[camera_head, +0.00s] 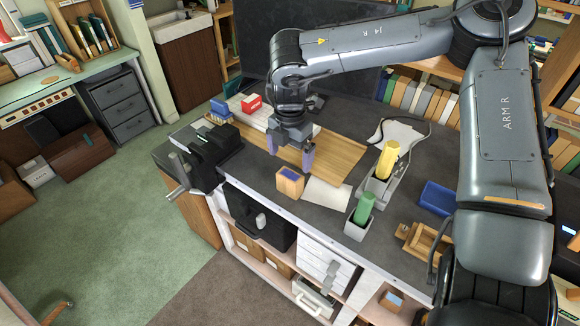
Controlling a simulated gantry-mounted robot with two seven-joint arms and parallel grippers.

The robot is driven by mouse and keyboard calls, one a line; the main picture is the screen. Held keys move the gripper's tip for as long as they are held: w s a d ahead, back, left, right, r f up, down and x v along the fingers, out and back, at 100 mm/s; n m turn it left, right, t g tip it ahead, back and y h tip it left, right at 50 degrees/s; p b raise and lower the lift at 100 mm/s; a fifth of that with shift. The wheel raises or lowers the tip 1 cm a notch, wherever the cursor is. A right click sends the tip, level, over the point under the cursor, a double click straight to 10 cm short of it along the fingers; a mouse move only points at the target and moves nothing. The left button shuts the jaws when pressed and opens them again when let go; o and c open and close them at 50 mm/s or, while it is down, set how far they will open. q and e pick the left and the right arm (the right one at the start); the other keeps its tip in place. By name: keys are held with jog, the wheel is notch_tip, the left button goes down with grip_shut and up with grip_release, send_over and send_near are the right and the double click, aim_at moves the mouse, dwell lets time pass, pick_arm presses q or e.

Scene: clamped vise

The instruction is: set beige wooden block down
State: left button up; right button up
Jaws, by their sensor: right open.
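My right gripper (290,160) reaches down over the worktop with its two purple fingers spread apart. Nothing shows between its fingertips. A beige wooden block (290,187) with a bluish top face stands upright near the worktop's front edge, just below and in front of the fingers in the picture. The right fingertip is close to the block's upper right corner; I cannot tell whether they touch. The black vise (207,155) is at the worktop's left corner, left of the block. My left gripper is not in view.
A wooden board (338,158) lies behind the block and a white sheet (327,195) to its right. Yellow (387,160) and green (364,207) cylinders stand in grey holders further right. A blue tray (438,198) and a wooden tray (427,243) lie beyond them.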

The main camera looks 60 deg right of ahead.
jog(key=shift+r, duration=1.25)
